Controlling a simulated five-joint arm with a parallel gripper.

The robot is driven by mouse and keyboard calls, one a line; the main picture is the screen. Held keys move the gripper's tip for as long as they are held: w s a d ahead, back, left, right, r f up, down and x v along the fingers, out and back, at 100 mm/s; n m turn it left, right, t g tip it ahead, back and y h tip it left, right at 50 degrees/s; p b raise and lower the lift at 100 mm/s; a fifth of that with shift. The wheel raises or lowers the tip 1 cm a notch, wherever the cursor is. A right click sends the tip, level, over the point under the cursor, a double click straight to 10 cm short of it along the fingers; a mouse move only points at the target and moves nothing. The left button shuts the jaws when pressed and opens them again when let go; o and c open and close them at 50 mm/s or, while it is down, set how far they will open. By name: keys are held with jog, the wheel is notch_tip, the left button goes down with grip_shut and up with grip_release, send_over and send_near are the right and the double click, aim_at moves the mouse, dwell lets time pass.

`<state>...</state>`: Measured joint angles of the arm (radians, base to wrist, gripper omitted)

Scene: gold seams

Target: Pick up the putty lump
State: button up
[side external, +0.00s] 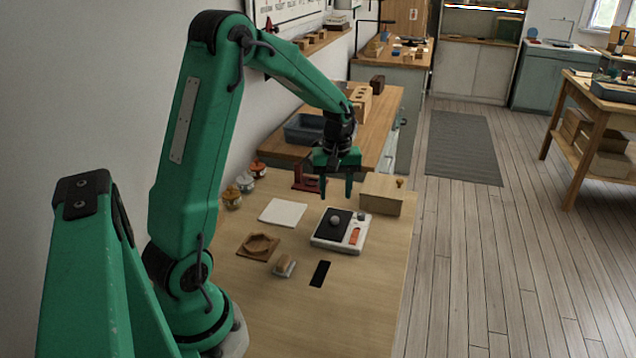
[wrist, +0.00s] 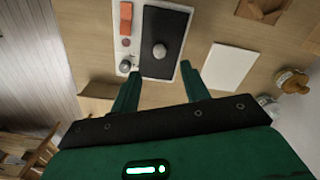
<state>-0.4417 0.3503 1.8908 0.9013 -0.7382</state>
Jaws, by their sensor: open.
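A small grey rounded lump (side external: 336,219), which looks like the putty lump, sits on the black plate of a white device (side external: 325,244). In the wrist view the lump (wrist: 159,51) lies on the black plate, just beyond and between my fingertips. The white device (wrist: 127,52) has an orange part and a round knob beside the plate. My gripper (side external: 336,192) is open, empty and pointing down above the device, apart from the lump. Its two fingers (wrist: 161,72) also show in the wrist view. Nothing hides the lump.
A wooden box (side external: 381,195) stands close behind the device at right. Several jars (side external: 232,198) stand near the wall.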

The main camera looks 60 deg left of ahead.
aim_at(335, 218)
jog(key=shift+f, duration=1.3)
jog(key=shift+f, duration=2.6)
grip_shut()
